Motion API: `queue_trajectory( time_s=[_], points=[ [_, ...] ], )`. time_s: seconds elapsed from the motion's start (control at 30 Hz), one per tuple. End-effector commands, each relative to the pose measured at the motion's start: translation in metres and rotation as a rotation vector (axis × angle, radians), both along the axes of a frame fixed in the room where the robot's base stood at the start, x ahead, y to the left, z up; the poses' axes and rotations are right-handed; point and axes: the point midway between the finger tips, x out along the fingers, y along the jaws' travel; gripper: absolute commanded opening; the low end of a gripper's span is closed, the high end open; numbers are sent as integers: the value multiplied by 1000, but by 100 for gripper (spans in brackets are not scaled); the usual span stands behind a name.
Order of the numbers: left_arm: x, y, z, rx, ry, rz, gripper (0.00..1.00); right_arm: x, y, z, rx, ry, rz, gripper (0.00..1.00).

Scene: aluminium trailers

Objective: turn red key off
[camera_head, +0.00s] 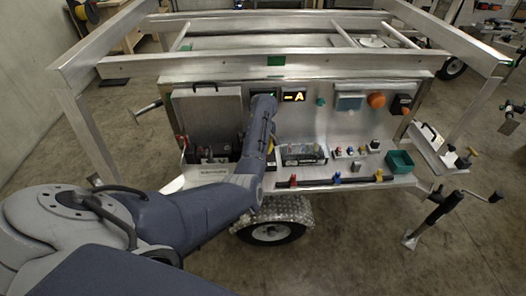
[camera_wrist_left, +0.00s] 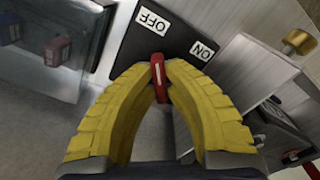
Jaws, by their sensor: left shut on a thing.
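The red key (camera_wrist_left: 160,85) stands at the lower edge of a black plate (camera_wrist_left: 165,35) in the left wrist view. The plate has a white OFF label (camera_wrist_left: 152,21) at upper left of the key and an ON label (camera_wrist_left: 202,51) to its right. My left gripper (camera_wrist_left: 161,70) has its yellow fingers closed around the key, one on each side. In the head view my left arm reaches to the trailer's panel, and only a bit of yellow finger (camera_head: 271,145) shows. The key is hidden there behind my arm. My right gripper is in neither view.
The trailer panel (camera_head: 330,120) carries a lit orange display (camera_head: 293,96), an orange knob (camera_head: 376,100) and a green bin (camera_head: 399,162). A clear cover with red and blue parts (camera_wrist_left: 50,45) is left of the key. A brass knob (camera_wrist_left: 299,41) is at right.

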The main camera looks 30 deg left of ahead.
Motion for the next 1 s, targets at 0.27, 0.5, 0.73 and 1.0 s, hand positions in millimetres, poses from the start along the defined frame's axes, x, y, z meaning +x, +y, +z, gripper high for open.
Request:
queue_trajectory(
  time_s=[0.27,0.5,0.73,1.0],
  points=[
    [-1,-1,-1,-1,3,126,0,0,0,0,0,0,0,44],
    [-1,0,-1,0,3,171,0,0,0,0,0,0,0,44],
    [-1,0,-1,0,3,179,0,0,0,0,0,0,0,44],
    [-1,0,-1,0,3,178,17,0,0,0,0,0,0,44]
  ],
)
